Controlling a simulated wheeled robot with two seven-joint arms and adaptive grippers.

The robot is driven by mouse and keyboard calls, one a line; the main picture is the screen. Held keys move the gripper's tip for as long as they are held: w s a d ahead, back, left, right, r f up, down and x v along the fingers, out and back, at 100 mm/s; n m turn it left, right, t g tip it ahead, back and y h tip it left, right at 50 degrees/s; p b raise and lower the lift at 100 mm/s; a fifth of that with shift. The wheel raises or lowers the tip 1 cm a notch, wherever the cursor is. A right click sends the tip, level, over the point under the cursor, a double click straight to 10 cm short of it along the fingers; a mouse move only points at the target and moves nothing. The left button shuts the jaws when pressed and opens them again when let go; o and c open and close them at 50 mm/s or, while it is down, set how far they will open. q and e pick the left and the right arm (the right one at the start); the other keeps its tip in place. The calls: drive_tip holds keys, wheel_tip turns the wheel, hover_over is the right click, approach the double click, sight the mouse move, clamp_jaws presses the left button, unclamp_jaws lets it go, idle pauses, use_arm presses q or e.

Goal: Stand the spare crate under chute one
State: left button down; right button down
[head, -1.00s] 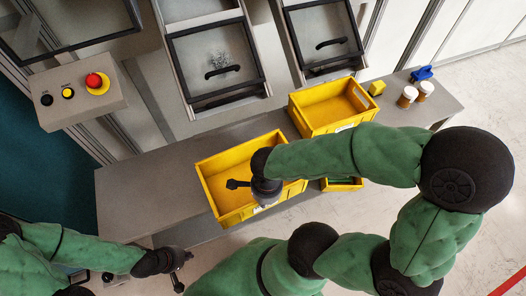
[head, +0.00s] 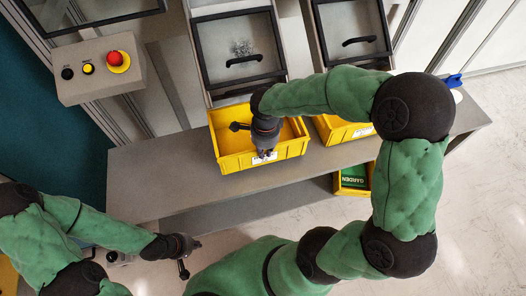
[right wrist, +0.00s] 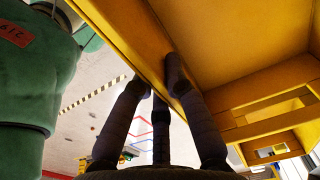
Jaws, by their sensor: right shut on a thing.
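My right gripper (head: 254,140) is shut on the near wall of an empty yellow crate (head: 229,160). The crate stands upright just below the mouth of the left chute (head: 240,52), over the grey bench. I cannot tell whether its base touches the bench. In the right wrist view, the fingers (right wrist: 153,78) straddle the wall of the yellow crate (right wrist: 225,45). My left gripper (head: 186,257) is empty, fingers spread, in front of the bench at lower left. No chute number is readable.
A second yellow crate (head: 345,133) stands under the right chute (head: 352,38), partly hidden by my right arm. A lower crate (head: 340,186) holds green "GARDEN" packs. A button box (head: 98,72) is at upper left. The left part of the bench (head: 150,170) is clear.

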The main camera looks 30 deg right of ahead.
drive_tip(key=shift+w+d, duration=0.2)
drive_tip(key=shift+w, duration=0.6)
drive_tip(key=shift+w+f, duration=0.15)
drive_tip(key=shift+w, duration=0.1)
drive_tip(key=shift+f+b, duration=0.85)
drive_tip(key=shift+f, duration=0.8)
drive_tip(key=c, duration=1.3)
unclamp_jaws()
drive_tip(key=shift+s, duration=0.1)
wheel_tip(320, 180, up, 12)
drive_tip(key=p, duration=0.3)
drive_tip(key=shift+s+p, duration=0.1)
drive_tip(key=shift+p, duration=0.3)
